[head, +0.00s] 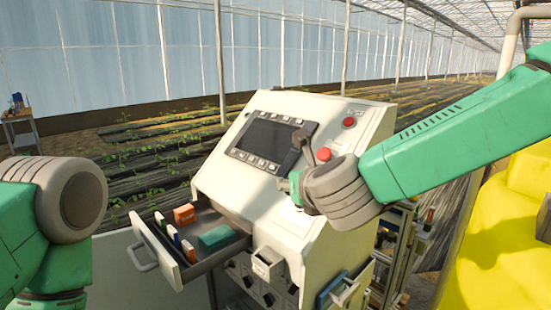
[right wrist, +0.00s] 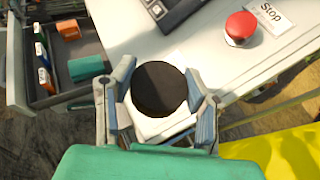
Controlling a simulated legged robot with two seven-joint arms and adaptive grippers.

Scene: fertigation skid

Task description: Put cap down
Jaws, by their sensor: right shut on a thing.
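A round black cap (right wrist: 159,88) sits between the two grey fingers of my right gripper (right wrist: 160,92) in the right wrist view. The fingers are closed against its sides, and its flat face is toward the camera. In the head view my right gripper (head: 303,150) is over the sloping face of the white console (head: 225,170), right of its screen. The cap is hard to tell from the dark fingers there. A pale square patch shows under the cap in the wrist view; I cannot tell whether the cap touches it. My left gripper is out of view.
A red stop button (right wrist: 241,27) is close to the right of the cap. An open drawer (head: 150,241) holds an orange block, a green block and several small upright items. A small open box (head: 267,264) juts from the console front. A yellow tank (head: 505,240) stands at right.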

